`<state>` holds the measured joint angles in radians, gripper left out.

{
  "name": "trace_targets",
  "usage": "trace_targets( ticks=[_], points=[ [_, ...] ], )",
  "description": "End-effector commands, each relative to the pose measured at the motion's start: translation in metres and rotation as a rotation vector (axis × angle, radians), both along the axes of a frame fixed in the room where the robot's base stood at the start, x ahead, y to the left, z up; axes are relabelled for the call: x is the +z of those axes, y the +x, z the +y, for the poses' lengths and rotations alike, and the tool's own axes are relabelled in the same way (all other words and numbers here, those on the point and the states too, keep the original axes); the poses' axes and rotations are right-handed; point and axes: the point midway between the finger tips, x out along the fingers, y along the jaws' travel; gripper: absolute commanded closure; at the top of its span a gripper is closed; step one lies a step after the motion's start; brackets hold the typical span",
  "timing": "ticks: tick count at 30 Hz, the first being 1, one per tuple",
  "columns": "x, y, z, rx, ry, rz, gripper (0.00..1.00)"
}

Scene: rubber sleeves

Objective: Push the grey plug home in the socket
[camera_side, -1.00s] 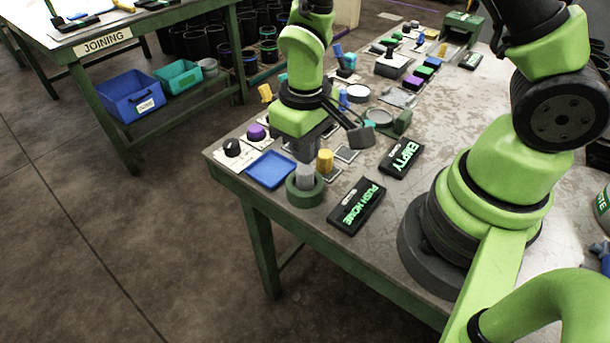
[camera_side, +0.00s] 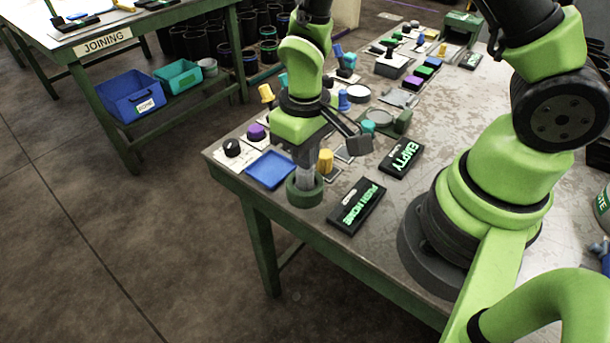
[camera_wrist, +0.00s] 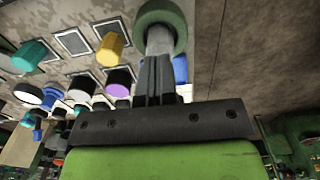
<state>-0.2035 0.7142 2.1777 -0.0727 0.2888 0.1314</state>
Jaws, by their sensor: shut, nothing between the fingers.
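The grey plug (camera_side: 304,178) stands upright in the round green socket (camera_side: 304,195) near the table's front corner. In the wrist view the plug (camera_wrist: 160,40) shows inside the ring of the socket (camera_wrist: 178,22). My gripper (camera_side: 303,166) is above the plug with its fingers shut and nothing between them. In the wrist view the fingertips (camera_wrist: 156,60) are at the plug's near end and seem to touch it. How deep the plug sits in the socket cannot be told exactly.
A yellow knob-like piece (camera_side: 325,161) stands close right of my gripper. A blue tray (camera_side: 270,169) lies to the left. The signs "PUSH HOME" (camera_side: 356,205) and "EMPTY" (camera_side: 401,159) lie to the right. The table edge is just in front of the socket.

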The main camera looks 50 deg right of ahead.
Motion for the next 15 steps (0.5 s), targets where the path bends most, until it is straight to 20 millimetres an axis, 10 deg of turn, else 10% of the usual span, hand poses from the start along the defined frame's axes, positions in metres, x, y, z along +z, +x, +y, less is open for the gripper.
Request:
trace_targets(
  ticks=[15],
  points=[
    [-0.0107, -0.0001, 0.0, 0.001, 0.0, 0.0, 1.0]
  ],
)
